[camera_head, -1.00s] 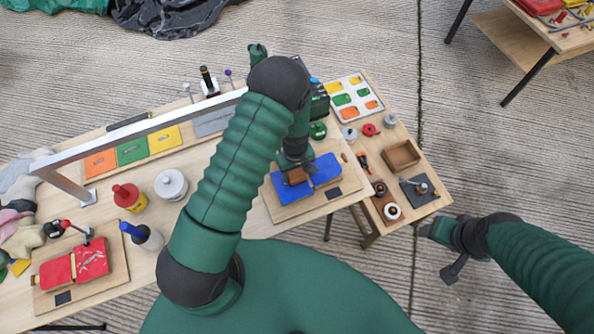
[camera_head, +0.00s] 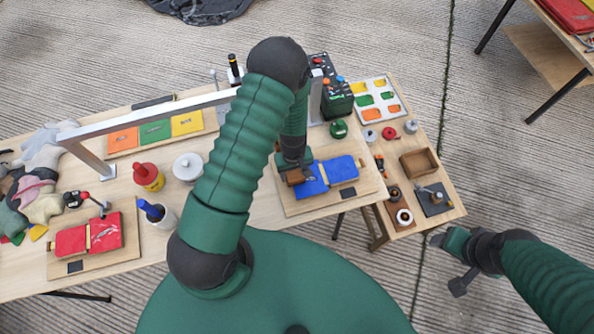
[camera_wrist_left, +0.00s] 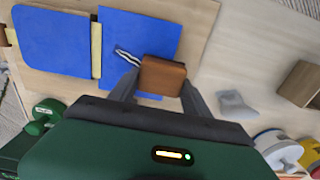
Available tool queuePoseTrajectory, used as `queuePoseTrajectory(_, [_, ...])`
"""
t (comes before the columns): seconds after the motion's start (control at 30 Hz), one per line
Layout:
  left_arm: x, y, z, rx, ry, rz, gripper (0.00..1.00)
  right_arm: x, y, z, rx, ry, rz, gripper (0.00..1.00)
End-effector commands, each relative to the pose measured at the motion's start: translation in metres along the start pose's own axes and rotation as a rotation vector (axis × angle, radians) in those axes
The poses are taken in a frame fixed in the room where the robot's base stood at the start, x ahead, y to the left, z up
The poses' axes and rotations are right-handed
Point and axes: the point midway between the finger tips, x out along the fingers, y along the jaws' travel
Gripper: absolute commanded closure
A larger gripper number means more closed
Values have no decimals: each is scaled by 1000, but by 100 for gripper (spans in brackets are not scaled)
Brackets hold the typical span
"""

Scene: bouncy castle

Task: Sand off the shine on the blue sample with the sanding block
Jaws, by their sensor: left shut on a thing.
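The blue sample (camera_head: 339,170) is two flat blue panels on a wooden board at the right of the long table. It also shows in the left wrist view (camera_wrist_left: 52,43). My left gripper (camera_head: 293,172) is shut on the brown sanding block (camera_head: 297,178). In the left wrist view the block (camera_wrist_left: 163,76) is between the fingers, over the edge of one panel. A pale streaky shine mark (camera_wrist_left: 127,57) shows beside the block; any part under the block is hidden. I cannot tell whether the block touches the panel. My right gripper (camera_head: 455,264) hangs clear of the tables.
A red sample (camera_head: 104,232) lies on a board at the left. A metal frame (camera_head: 150,114) spans the table. A red-capped bottle (camera_head: 149,177) and white pot (camera_head: 188,168) stand near my left arm. A side table holds a wooden box (camera_head: 419,163) and small jars.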

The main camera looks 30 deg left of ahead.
Motion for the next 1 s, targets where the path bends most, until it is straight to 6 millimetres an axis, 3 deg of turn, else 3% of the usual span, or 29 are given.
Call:
queuePoseTrajectory(0.17, [-11,0,0,0,0,0,77,-9,0,-2,0,0,0,37])
queuePoseTrajectory(0.57, [-60,0,0,0,0,0,77,-49,0,-12,0,0,0,37])
queuePoseTrajectory(0.87, [-60,0,0,0,-1,-1,77,-48,0,-11,0,0,0,37])
queuePoseTrajectory(1.0, [-69,0,0,0,0,-1,77,-56,0,-13,0,0,0,37])
